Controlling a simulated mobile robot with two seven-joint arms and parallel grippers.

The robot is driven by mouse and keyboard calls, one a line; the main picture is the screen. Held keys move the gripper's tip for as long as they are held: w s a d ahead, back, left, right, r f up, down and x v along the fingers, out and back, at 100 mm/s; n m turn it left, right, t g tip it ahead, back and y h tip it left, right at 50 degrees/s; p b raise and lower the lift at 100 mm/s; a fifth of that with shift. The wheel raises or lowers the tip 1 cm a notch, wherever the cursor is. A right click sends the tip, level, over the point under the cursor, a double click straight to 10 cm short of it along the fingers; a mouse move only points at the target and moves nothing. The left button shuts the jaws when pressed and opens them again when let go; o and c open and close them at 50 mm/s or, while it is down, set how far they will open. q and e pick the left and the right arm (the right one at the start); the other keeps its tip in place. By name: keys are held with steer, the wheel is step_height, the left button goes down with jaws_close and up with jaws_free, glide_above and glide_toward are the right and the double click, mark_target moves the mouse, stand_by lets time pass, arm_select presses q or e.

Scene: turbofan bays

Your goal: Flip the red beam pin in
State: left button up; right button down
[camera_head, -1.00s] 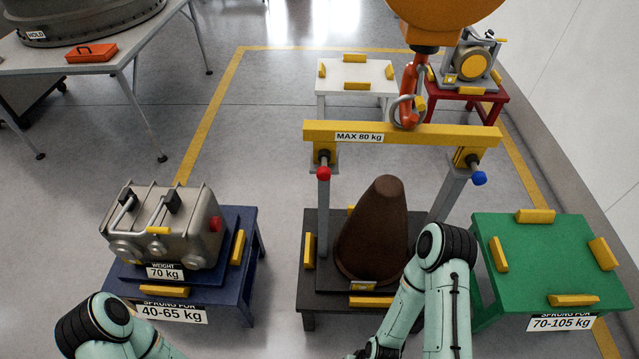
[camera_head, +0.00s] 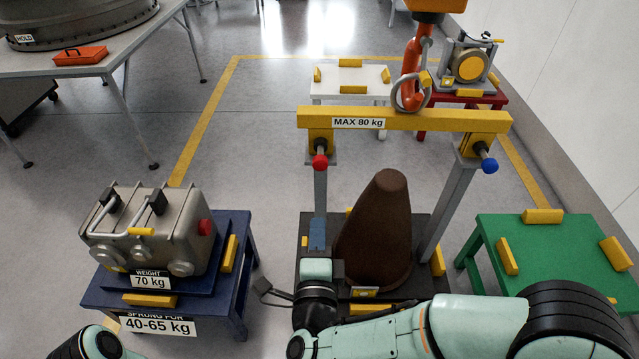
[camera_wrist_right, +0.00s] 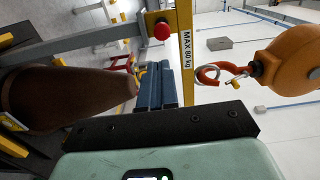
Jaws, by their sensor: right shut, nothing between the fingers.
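The red beam pin (camera_head: 320,161) is a red knob at the left end of the yellow beam (camera_head: 400,119) marked MAX 80 kg. It also shows in the right wrist view (camera_wrist_right: 161,30), next to the beam's end. My right gripper (camera_head: 317,236) is below the red pin and apart from it, in front of the left post. Its blue fingers are shut with nothing between them, and they show in the right wrist view (camera_wrist_right: 157,86). My left arm shows only at the bottom left; its gripper is out of view.
A blue pin (camera_head: 489,165) is at the beam's right end. A brown cone (camera_head: 374,235) stands under the beam, right of my gripper. An orange hoist hook (camera_head: 413,88) hangs at the beam. A metal unit (camera_head: 150,232) on a blue stand is left, a green table (camera_head: 560,254) right.

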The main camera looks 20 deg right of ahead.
mark_target(320, 167)
steer(key=shift+r, duration=0.2)
steer(key=p+x, duration=0.2)
steer(key=x, duration=1.2)
steer(key=shift+f, duration=0.1)
